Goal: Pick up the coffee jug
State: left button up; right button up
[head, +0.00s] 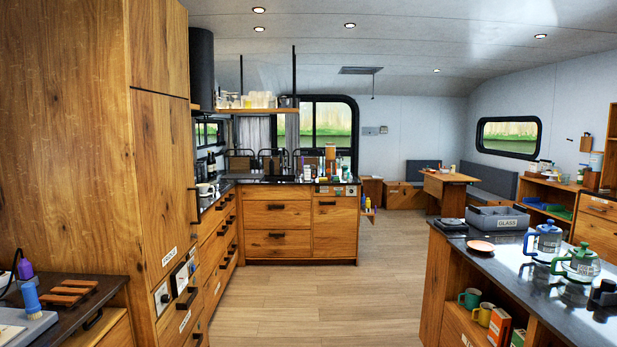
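Two jugs with handles stand on the dark counter at the right. One jug (548,239) has a blue lid and a blue handle. The other jug (581,262) stands nearer, looks like glass, and has a green lid and a green handle. I cannot tell which of them is the coffee jug. Both stand upright, a little apart. Neither of my grippers shows in the head view.
The right counter (500,244) also holds a grey bin marked GLASS (498,219), a pink dish (480,246) and a small black object (605,294). Mugs stand on the shelf below. Wooden cabinets (155,140) line the left. The floor (330,285) between is clear.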

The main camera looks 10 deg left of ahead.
aim_at(307, 171)
jog(key=u, duration=0.1)
jog(key=i, duration=0.65)
jog(key=u, duration=0.6)
jog(key=i, duration=2.7)
jog(key=u, duration=0.15)
jog(key=i, duration=2.5)
jog(key=z, duration=0.3)
jog(key=i, duration=0.8)
jog(key=z, duration=0.15)
